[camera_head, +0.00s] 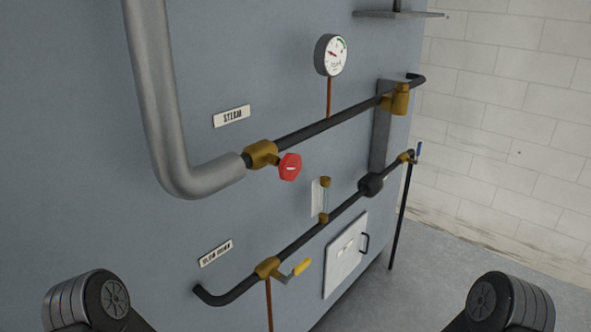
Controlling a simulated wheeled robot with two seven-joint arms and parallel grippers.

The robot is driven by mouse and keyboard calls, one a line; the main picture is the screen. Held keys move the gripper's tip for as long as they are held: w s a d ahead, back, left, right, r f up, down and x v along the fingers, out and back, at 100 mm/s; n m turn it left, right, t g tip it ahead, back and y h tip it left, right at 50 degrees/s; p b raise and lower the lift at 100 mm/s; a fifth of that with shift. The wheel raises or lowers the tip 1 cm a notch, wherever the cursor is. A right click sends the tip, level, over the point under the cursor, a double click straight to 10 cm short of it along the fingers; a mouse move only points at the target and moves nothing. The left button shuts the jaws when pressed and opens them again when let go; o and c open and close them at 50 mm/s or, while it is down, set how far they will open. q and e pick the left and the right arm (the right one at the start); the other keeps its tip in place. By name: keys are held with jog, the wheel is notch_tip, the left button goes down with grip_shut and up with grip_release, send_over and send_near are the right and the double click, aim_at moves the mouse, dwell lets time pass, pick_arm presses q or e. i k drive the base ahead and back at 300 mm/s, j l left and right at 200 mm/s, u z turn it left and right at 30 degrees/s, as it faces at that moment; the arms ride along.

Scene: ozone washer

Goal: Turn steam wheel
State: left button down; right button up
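The steam wheel is a small red handwheel (290,167) on a brass valve (262,154) at the end of the thick grey pipe, in the middle of the head view. A label reading "STEAM" (231,116) is on the grey panel above and left of it. Dark rounded arm parts of mine show at the bottom left and bottom right corners, well below the wheel. Neither gripper's fingers are in view. Nothing touches the wheel.
A thick grey pipe (160,110) bends in front of the panel on the left. A lower dark pipe carries a yellow-handled valve (299,268). A pressure gauge (331,55) sits above. A white hatch (346,255) is at lower right. The floor at right is clear.

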aim_at(289, 167)
jog(key=k+l, duration=0.1)
jog(key=l, duration=0.2)
jog(key=l+u, duration=0.1)
jog(key=l, duration=0.25)
jog(key=k+l+u, duration=0.1)
jog(key=l, duration=0.2)
jog(key=i+l, duration=0.15)
jog(key=l, duration=0.4)
jog(key=i+l+u, duration=0.1)
jog(key=l, duration=0.4)
jog(key=i+l+u, duration=0.1)
jog(key=l, duration=0.45)
jog(key=i+l, duration=0.15)
jog(key=l, duration=0.4)
